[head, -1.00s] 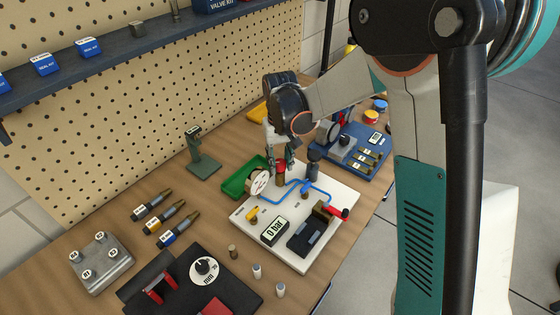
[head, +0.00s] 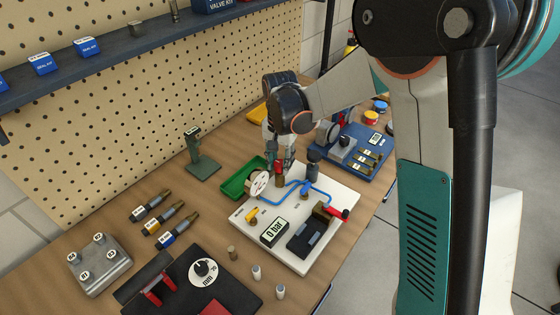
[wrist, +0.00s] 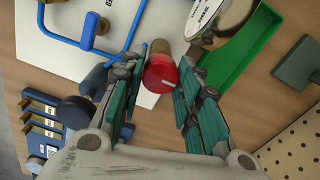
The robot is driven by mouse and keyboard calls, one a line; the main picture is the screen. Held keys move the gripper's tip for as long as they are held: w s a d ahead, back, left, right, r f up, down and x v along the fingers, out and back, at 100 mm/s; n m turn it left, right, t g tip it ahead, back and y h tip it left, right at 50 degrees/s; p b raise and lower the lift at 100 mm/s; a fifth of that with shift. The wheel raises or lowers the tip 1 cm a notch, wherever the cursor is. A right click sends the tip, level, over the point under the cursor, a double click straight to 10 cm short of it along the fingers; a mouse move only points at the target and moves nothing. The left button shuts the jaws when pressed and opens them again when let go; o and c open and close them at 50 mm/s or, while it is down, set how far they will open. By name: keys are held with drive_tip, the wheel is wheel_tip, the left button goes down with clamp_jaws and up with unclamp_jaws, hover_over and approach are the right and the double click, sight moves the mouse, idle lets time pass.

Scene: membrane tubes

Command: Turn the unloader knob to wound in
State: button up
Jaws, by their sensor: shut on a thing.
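The red unloader knob (wrist: 160,73) has a white pointer line and sits on top of a brass valve body in the wrist view. In the head view the knob (head: 279,164) stands at the back of the white board (head: 334,238). My gripper (wrist: 158,82) is shut on the knob from above, one finger on each side. In the head view my gripper (head: 279,158) partly hides the knob. A digital readout (head: 273,232) on the board shows 0 bar. Any mark for wound in cannot be made out.
A round dial gauge (head: 259,183) and a green tray (head: 236,185) are close beside the knob. Blue tubing (head: 270,201) runs across the board. A dark fitting (head: 313,166) stands to the right. A blue block (head: 365,160) with brass parts lies further right.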

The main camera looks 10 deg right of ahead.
sight(280, 163)
idle(0.5)
drive_tip(key=o, duration=0.8)
wheel_tip(280, 163, up, 12)
idle(0.3)
